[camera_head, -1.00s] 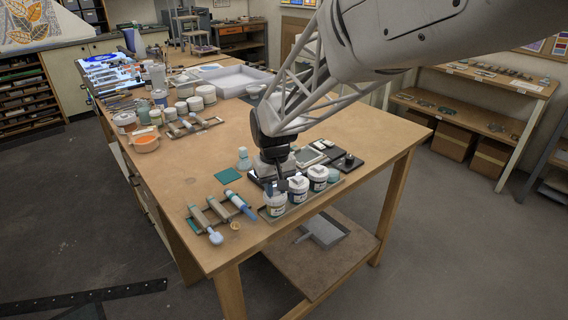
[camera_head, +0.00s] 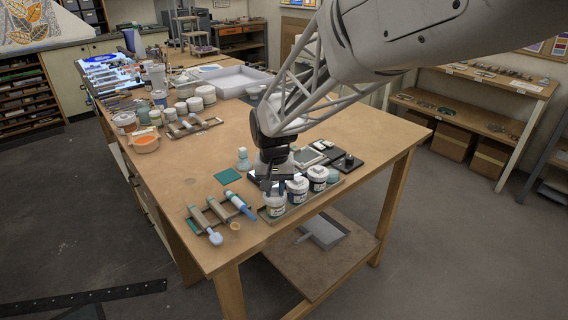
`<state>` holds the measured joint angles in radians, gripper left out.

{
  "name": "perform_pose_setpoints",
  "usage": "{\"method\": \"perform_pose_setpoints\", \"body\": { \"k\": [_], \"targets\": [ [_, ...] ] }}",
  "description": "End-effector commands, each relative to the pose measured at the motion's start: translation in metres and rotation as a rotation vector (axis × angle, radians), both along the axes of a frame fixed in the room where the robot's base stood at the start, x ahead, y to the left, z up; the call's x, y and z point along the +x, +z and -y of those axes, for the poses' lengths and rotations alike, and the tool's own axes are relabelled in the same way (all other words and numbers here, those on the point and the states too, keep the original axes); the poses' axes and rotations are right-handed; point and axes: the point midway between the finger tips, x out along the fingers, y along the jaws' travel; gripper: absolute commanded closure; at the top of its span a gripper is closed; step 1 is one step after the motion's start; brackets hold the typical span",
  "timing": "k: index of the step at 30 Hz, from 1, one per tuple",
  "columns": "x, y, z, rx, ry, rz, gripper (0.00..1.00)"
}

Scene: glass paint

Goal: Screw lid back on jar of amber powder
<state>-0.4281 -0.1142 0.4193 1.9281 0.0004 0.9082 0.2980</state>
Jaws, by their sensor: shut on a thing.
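The front-left jar (camera_head: 275,206) stands upright in the tray at the near edge of the table, white with a coloured label. My gripper (camera_head: 273,188) points down directly over it, its dark fingers at the jar's top. The fingers are shut on what appears to be the lid, which they mostly hide. I cannot tell whether the lid sits level on the rim, and the powder's colour does not show clearly.
Two similar jars, a middle one (camera_head: 298,189) and a right one (camera_head: 318,177), stand close beside it in the same tray (camera_head: 301,205). The table's centre is clear.

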Motion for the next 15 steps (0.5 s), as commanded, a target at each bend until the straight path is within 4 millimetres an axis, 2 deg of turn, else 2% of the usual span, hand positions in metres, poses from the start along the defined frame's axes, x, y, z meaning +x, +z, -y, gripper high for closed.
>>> {"method": "perform_pose_setpoints", "body": {
  "k": [15],
  "targets": [
    [0.0001,-0.0015,0.0001,0.0,-0.354,0.0,1.0]
  ]
}}
